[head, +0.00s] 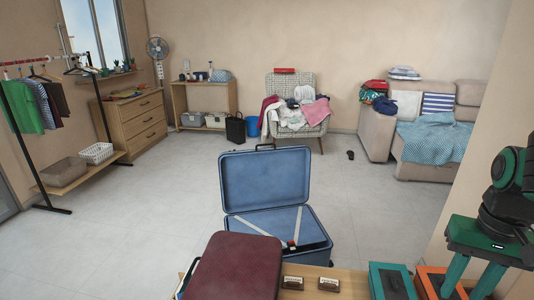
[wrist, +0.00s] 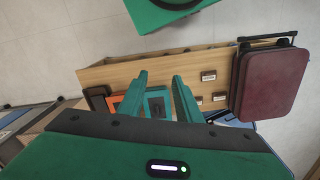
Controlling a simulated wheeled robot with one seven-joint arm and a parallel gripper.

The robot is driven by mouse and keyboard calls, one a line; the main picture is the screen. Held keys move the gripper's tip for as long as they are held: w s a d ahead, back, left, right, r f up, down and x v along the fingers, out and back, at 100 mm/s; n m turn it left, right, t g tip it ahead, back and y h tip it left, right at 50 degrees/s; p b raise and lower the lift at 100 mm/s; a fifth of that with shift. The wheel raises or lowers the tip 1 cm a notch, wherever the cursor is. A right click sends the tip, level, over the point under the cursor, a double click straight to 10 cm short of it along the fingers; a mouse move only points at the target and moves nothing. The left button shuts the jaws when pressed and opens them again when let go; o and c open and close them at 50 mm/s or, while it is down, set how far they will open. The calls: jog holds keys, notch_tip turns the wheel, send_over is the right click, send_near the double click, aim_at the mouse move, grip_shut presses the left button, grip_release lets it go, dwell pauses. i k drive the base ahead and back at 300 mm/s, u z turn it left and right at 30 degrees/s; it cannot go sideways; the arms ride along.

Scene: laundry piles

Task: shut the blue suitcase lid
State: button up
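The blue suitcase (head: 323,231) stands open beyond the wooden unit in the head view. Its lid (head: 265,180) is raised nearly upright at the back, with a dark handle on its top edge. Crossed pale straps show inside the base, and the burgundy case hides part of its near side. My gripper (head: 468,284) is at the lower right of the head view, well apart from the suitcase. In the wrist view my gripper (wrist: 160,76) has its two green fingers spread, with nothing held between them.
A burgundy case (head: 235,266) lies on the wooden unit (head: 345,275) in front of the suitcase; it also shows in the wrist view (wrist: 270,85). Small labels and green (head: 391,282) and orange frames are to its right. A clothes-laden chair (head: 315,90) stands behind.

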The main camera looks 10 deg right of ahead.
aim_at(266, 179)
jog(key=u, duration=0.85)
jog(key=k, duration=1.15)
jog(key=u, duration=1.15)
jog(key=i, duration=3.6)
jog(key=z, duration=0.25)
jog(key=i, duration=1.3)
jog(key=z, duration=0.6)
jog(key=i, duration=1.4)
jog(key=z, duration=0.6)
